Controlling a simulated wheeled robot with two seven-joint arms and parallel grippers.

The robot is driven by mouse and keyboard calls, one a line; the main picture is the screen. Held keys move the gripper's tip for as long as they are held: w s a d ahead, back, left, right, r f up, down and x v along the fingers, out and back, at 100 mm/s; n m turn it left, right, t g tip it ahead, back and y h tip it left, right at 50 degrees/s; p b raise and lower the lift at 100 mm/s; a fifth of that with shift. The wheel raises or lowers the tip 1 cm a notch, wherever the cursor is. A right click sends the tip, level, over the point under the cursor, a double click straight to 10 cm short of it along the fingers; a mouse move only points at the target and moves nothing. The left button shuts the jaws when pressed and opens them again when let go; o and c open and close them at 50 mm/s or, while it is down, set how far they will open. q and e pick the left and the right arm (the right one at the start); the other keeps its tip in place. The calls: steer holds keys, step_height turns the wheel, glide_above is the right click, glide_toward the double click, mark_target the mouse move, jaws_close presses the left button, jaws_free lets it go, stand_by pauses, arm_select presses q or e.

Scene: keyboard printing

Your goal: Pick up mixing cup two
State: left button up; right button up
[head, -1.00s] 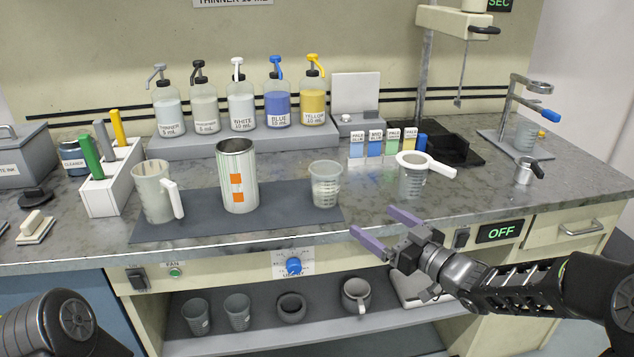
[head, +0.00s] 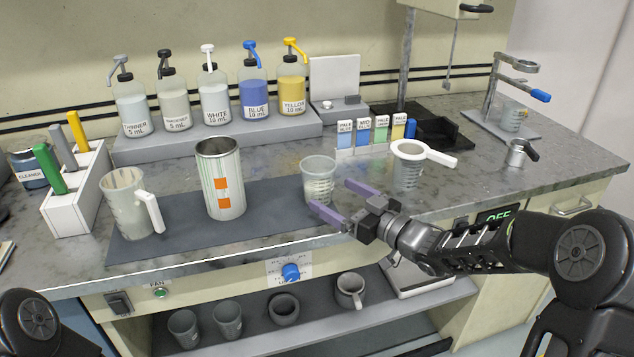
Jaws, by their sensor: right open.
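A clear graduated mixing cup (head: 317,177) stands upright on the dark mat, right of the striped can. A second clear cup (head: 407,172) stands on the bare counter with a white-handled strainer (head: 422,153) over its mouth. I see no number on either cup. My right gripper (head: 331,195) is open and empty, with its purple fingers pointing left. It is at the lower right of the cup on the mat. The near fingertip overlaps the cup's base in view; I cannot tell whether it touches. The far fingertip is just right of the cup. My left gripper is out of view.
The striped can (head: 220,180) and a handled jug (head: 130,204) stand on the mat (head: 270,215), left of the cup. Small colour sample bottles (head: 362,135) stand behind. Pump bottles line a grey riser (head: 200,140). Several vessels sit on the shelf below.

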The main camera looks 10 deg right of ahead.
mark_target(318, 184)
steer(key=shift+w+a, duration=0.35)
steer(key=shift+w, duration=0.25)
steer(key=shift+p+x, duration=0.3)
steer(key=shift+x, duration=2.3)
steer(key=shift+w+d, duration=0.1)
steer(key=shift+d, duration=0.1)
steer(key=c, duration=1.6)
step_height(318, 184, up, 10)
steer(key=shift+r+p, duration=0.1)
steer(key=shift+p, duration=0.4)
